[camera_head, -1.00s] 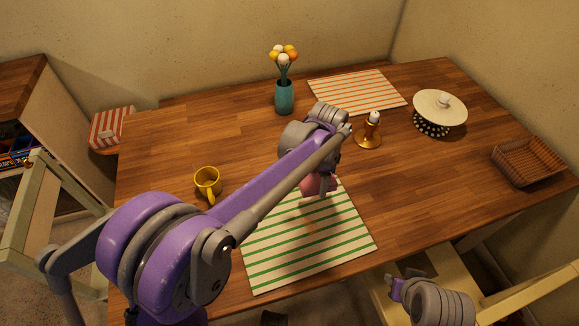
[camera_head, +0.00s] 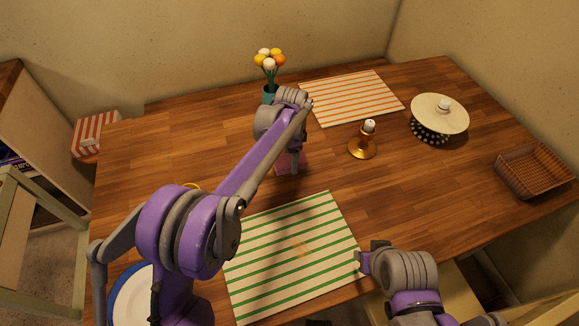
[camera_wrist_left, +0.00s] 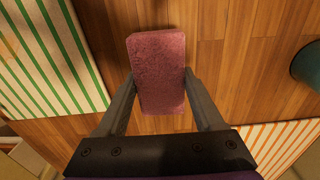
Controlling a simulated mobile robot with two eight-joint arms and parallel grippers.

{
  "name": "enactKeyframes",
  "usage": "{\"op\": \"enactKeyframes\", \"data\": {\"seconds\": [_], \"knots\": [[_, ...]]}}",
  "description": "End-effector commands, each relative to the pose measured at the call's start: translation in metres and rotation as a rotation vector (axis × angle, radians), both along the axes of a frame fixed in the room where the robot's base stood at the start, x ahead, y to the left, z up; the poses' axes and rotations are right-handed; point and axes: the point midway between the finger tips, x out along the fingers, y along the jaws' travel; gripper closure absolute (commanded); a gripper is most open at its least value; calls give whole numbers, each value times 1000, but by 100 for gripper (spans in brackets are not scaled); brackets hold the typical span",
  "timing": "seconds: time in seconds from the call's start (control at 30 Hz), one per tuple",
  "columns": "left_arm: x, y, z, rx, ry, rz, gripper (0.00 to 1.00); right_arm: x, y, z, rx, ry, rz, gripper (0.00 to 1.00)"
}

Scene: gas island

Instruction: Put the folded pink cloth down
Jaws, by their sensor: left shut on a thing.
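The folded pink cloth (camera_wrist_left: 158,72) is between the two fingers of my left gripper (camera_wrist_left: 158,90) in the left wrist view. My left gripper is shut on it, over bare wooden table. In the head view the cloth (camera_head: 290,162) shows partly behind my left gripper (camera_head: 294,170), beyond the green-striped placemat (camera_head: 290,245). I cannot tell whether the cloth touches the table. My right gripper (camera_head: 368,258) is at the front right of the green-striped placemat, and I cannot tell if it is open.
A flower vase (camera_head: 268,93) stands behind my left gripper. An orange-striped placemat (camera_head: 350,97), candle holder (camera_head: 362,147), covered cake stand (camera_head: 437,115) and wicker basket (camera_head: 532,172) lie to the right. A blue-rimmed plate (camera_head: 133,298) and partly hidden yellow mug (camera_head: 192,186) are left.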

Motion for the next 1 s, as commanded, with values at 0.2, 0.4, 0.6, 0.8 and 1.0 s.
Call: {"op": "enactKeyframes", "data": {"seconds": [0.2,0.4,0.6,0.8,1.0], "knots": [[0,0,-21,0,0,1,92,0,0,-1,0,0,0,65],[0,0,-41,0,0,1,92,0,0,-1,0,0,0,65],[0,0,-41,0,0,1,92,0,0,-2,0,1,0,65],[0,0,-48,0,0,1,92,-1,0,-7,0,2,0,65],[-1,0,-51,0,2,1,12,-1,0,-8,0,3,0,65]]}}
